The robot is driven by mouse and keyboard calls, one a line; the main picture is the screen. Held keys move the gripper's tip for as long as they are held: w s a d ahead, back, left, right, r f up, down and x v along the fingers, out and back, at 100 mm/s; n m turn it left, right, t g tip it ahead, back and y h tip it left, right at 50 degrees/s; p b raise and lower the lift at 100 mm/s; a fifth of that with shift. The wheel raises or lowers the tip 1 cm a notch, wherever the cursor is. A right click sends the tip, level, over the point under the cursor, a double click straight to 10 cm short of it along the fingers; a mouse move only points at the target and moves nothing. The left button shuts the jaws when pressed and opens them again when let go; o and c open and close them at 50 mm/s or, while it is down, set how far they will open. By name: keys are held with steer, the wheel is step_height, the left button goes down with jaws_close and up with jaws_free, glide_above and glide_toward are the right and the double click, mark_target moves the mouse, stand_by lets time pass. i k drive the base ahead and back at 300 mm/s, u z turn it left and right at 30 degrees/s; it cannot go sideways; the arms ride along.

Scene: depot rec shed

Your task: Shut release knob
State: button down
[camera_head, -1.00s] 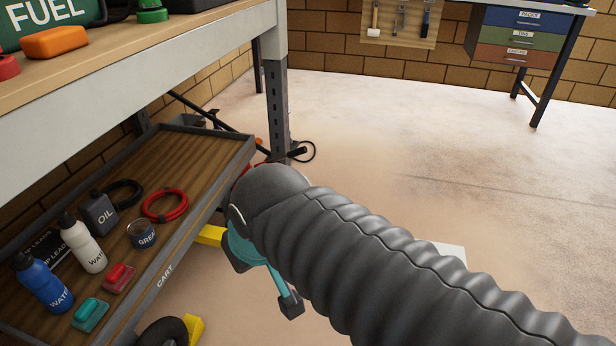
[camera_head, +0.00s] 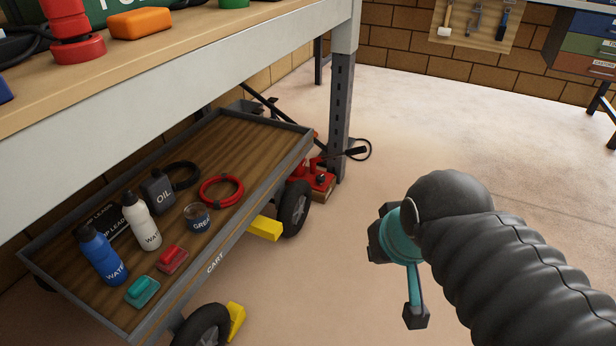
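A red device (camera_head: 316,176), which looks like a jack, sits on the floor by the bench leg, behind the cart's far wheel. A dark lever or handle sticks out of it to the right. I cannot make out a release knob on it; it is small and partly hidden by the wheel. My gripper (camera_head: 398,280), teal with dark ends, hangs over open floor to the right of the cart and nearer to me than the red device. It touches nothing that I can see. My dark sleeved arm hides part of it, and its finger opening does not show clearly.
A cart (camera_head: 228,262) under the workbench (camera_head: 215,75) carries bottles, an oil can, a grease tin and cable coils. Yellow chocks (camera_head: 265,228) sit by its wheels. The bench leg (camera_head: 341,115) stands close to the red device. The floor to the right is clear.

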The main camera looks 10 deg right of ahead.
mark_target(321, 178)
steer(key=z, duration=1.1)
steer(key=i, duration=1.95)
steer(key=u, duration=2.85)
